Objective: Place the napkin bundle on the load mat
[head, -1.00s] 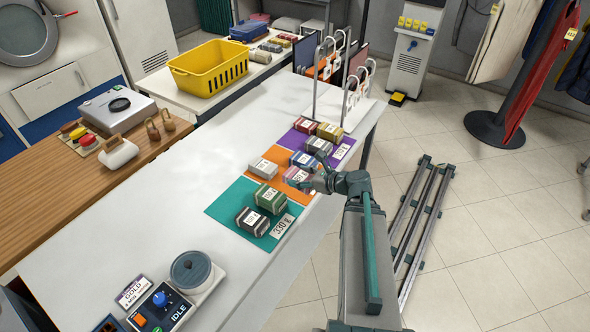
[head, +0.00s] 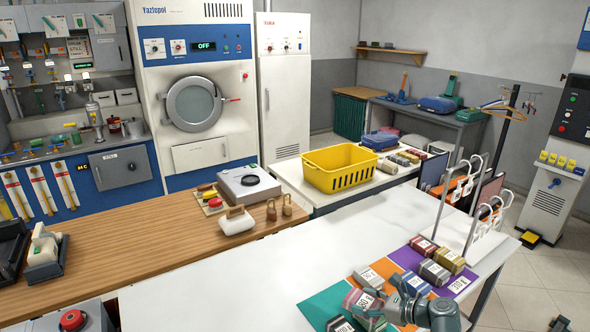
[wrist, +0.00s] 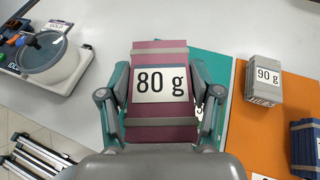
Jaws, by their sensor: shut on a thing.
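My gripper (wrist: 160,95) is shut on a pink napkin bundle (wrist: 165,128) with grey bands and a tag reading 80 g. The bundle is over the teal mat (wrist: 215,68) in the wrist view; whether it touches anything below is hidden. In the head view the pink bundle (head: 354,297) and my gripper (head: 375,310) are at the bottom, over the teal mat (head: 318,303). A dark bundle (head: 338,324) is at the lower edge there. An orange mat (head: 390,268) and a purple mat (head: 407,256) adjoin. No mat is clearly marked as the load mat.
A grey 90 g bundle (wrist: 263,82) lies on the orange mat, with a blue bundle (wrist: 305,140) to its right. Several bundles sit farther along the mats. A white hook rack (head: 480,215) stands behind them. The white table (head: 250,260) is clear left of the mats.

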